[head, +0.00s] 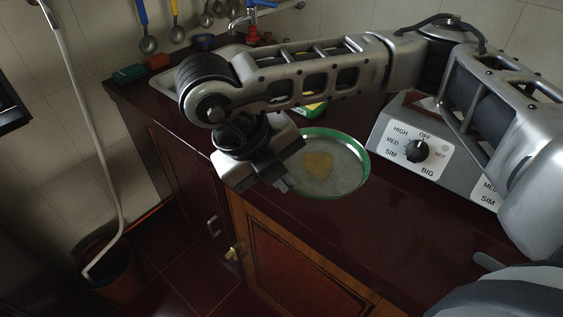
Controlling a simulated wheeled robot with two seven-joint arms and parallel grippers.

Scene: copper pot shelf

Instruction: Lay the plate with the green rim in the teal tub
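The plate with the green rim (345,168) is over the dark red counter, right of my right gripper. Its face is pale grey-green with a yellowish patch in the middle. My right gripper (284,184) is at the plate's left edge, and its body covers part of the rim there. I cannot tell whether its fingers are closed on the rim, or whether the plate rests on the counter or is slightly above it. I cannot make out a teal tub in this view. My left gripper is not in view.
A grey stove unit with a knob panel (418,150) stands right of the plate. A green and yellow item (314,109) lies behind it. A green block (130,74) is at the far left end of the counter (385,225). A bucket (106,275) stands on the floor.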

